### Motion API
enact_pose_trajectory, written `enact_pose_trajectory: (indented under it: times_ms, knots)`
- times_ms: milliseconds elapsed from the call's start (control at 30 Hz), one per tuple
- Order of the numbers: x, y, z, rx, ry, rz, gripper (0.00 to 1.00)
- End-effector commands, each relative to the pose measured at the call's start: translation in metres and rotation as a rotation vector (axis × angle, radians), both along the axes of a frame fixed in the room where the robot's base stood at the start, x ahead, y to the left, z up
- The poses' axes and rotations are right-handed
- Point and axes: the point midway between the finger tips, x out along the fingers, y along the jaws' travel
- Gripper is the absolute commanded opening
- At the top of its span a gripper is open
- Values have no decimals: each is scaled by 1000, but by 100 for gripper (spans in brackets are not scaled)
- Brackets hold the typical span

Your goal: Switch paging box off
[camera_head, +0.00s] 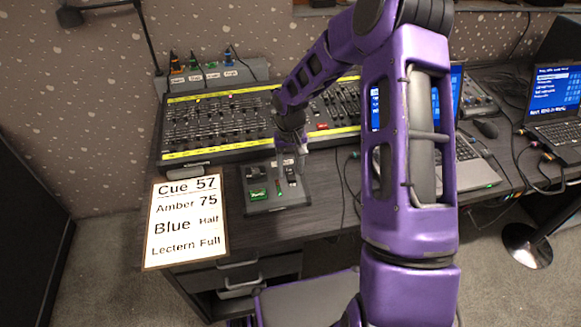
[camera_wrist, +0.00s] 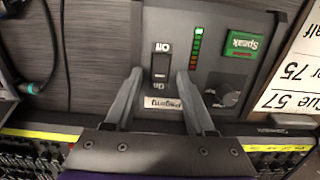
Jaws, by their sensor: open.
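The paging box (camera_head: 262,206) is a small dark box at the front of the desk, below the lighting desk. In the wrist view its grey top (camera_wrist: 200,20) carries a dark rocker switch (camera_wrist: 161,66), marked Off above and On below, over a "Paging" label (camera_wrist: 164,103). Which side of the rocker is pressed I cannot tell. My gripper (camera_wrist: 159,76) is open, with one finger on each side of the rocker; whether they touch the panel is unclear. In the head view my gripper (camera_head: 292,160) is over the box's right part and partly hides it.
A green Speak button (camera_wrist: 243,45), a knob (camera_wrist: 228,93) and a lit level meter (camera_wrist: 197,48) sit beside the switch. A fader console (camera_head: 215,125) stands behind the box, a cue card (camera_head: 186,220) at left. Laptops (camera_head: 560,105) and cables are at right.

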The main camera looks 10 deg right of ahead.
Motion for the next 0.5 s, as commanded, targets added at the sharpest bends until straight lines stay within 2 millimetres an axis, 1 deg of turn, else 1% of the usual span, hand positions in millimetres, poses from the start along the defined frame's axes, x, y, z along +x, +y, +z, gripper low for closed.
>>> enact_pose_trajectory:
  times_ms: [67,100,367,500]
  knots:
    - [0,0,0,0,0,0,55]
    - [0,0,0,0,0,0,48]
    - [0,0,0,0,0,0,1]
    - [0,0,1,0,0,0,0]
